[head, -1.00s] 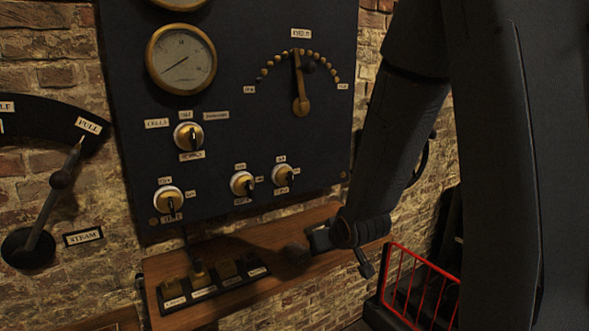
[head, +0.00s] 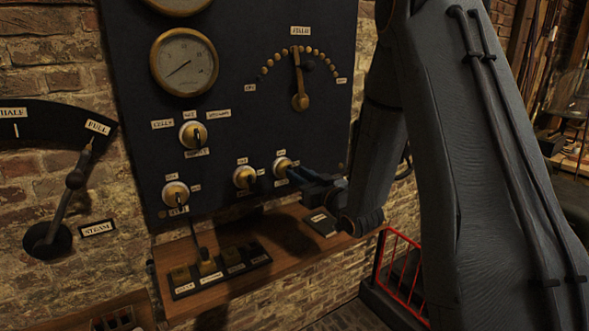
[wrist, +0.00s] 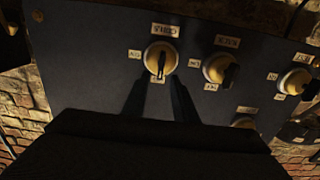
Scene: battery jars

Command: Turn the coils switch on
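The coils switch (head: 283,166) is the rightmost knob in the lower row of the dark panel, with a brass and white base and a dark handle. It also shows in the wrist view (wrist: 161,58), where the picture is turned upside down. Its handle lies roughly upright there, pointing at the label below it, away from the side label that seems to read ON upside down. My gripper (head: 298,177) is close in front of the switch. In the wrist view its two fingers (wrist: 158,90) are apart, their tips just short of the knob, with nothing held; contact cannot be told.
A similar middle knob (head: 244,177) sits close beside the switch. A lower-left knob (head: 175,194) and an upper knob (head: 192,134) are farther off. A lever dial (head: 300,101) is above. A wooden shelf (head: 290,240) with a block of small switches (head: 221,270) juts out below.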

